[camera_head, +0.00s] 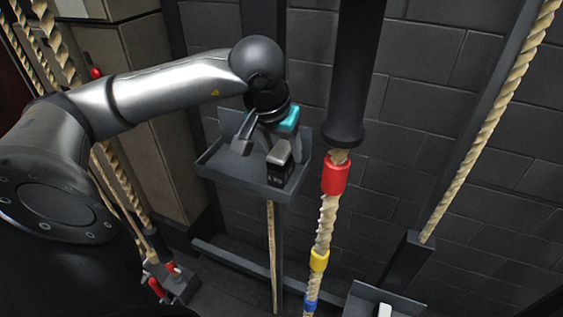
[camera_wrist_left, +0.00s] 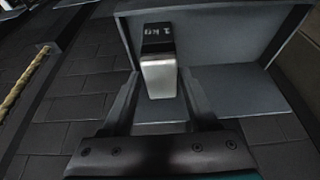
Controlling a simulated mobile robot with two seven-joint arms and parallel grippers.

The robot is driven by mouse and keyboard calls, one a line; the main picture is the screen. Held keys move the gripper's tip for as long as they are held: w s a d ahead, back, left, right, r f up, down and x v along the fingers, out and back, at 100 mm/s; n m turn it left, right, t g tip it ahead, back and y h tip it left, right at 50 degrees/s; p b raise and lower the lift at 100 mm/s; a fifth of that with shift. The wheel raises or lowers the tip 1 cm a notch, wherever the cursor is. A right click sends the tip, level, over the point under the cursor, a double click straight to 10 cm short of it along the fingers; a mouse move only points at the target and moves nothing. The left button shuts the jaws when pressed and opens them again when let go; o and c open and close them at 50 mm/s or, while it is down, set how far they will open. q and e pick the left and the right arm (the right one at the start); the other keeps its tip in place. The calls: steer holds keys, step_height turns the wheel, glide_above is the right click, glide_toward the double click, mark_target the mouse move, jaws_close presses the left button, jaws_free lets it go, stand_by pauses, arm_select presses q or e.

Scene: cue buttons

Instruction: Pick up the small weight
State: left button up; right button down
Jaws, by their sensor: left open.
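The small weight (camera_head: 280,172) is a black block with a silver part and a "1 KG" label. It rests on a grey shelf tray (camera_head: 228,166) against the wall. In the left wrist view the weight (camera_wrist_left: 159,66) lies ahead between the finger lines, label upside down. My left gripper (camera_head: 265,148) is open over the tray, one finger to each side of the weight's silver part. In the left wrist view the fingers (camera_wrist_left: 160,88) stand apart with gaps to the weight, so it is not gripped. My right gripper is not in view.
A rope with red (camera_head: 335,175), yellow and blue bands hangs just right of the tray. The tray (camera_wrist_left: 245,50) has raised walls behind the weight. Another rope (camera_head: 480,140) hangs at the right. A lower grey tray (camera_head: 405,306) is at the bottom right.

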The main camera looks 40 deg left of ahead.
mark_target(282, 148)
arm_select(q)
steer(key=shift+x, duration=1.7)
steer(key=shift+s, duration=0.1)
jaws_close()
steer(key=shift+a+r, duration=0.1)
steer(key=shift+r, duration=0.05)
